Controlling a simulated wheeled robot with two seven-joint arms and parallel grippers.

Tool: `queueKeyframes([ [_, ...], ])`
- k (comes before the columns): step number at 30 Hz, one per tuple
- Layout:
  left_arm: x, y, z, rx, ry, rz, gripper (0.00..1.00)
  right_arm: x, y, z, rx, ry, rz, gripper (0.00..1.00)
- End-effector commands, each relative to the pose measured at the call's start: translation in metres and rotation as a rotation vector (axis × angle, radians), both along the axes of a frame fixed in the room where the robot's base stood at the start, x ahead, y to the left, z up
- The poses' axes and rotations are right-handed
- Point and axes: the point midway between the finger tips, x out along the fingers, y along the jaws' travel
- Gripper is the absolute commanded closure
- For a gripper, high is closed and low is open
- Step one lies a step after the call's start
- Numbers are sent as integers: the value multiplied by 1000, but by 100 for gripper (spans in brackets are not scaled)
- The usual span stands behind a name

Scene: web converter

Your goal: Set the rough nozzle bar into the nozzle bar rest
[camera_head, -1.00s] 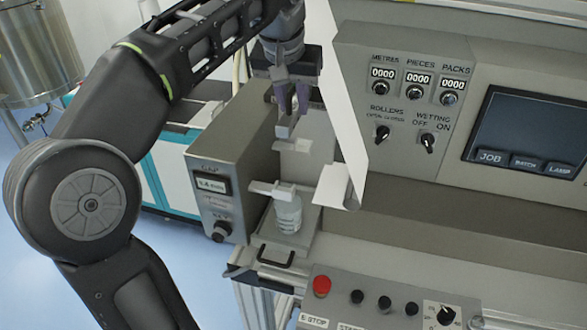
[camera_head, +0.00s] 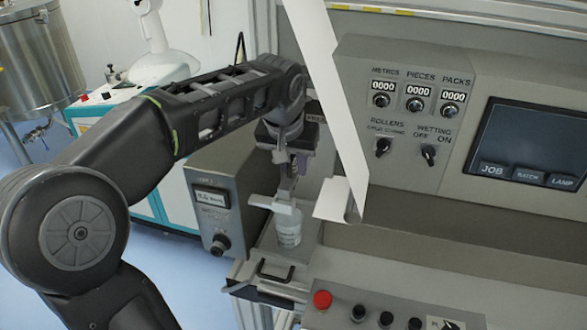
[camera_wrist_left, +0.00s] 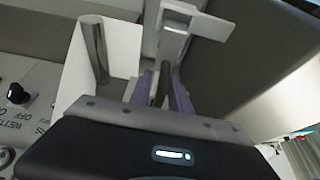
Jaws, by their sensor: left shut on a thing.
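My left gripper (camera_head: 288,172) points down at the left end of the machine, beside the grey gap-display box. It is shut on a narrow grey upright piece (camera_head: 286,190), which I take to be the rough nozzle bar. In the left wrist view, the gripper (camera_wrist_left: 160,88) has its purple fingers around this piece. Directly below is a pale flat bar (camera_head: 268,203) above a clear bottle (camera_head: 288,228). I cannot tell if the held piece touches it, or which part is the rest. A pale bracket (camera_wrist_left: 182,17) shows beyond the fingers. My right gripper is out of view.
The gap-display box (camera_head: 212,205) stands close on the left. A white web (camera_head: 338,110) hangs close on the right, with its end at a roller. A control panel with a red button (camera_head: 322,299) lies in front.

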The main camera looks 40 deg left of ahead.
Motion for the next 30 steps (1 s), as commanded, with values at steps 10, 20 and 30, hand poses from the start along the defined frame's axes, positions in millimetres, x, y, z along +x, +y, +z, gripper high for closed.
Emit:
queueKeyframes([
  [10,-1,0,-17,-2,6,0,100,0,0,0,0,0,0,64],
  [20,-1,0,-16,-1,3,0,55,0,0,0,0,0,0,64],
  [30,-2,-1,-9,0,-2,0,55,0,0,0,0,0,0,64],
])
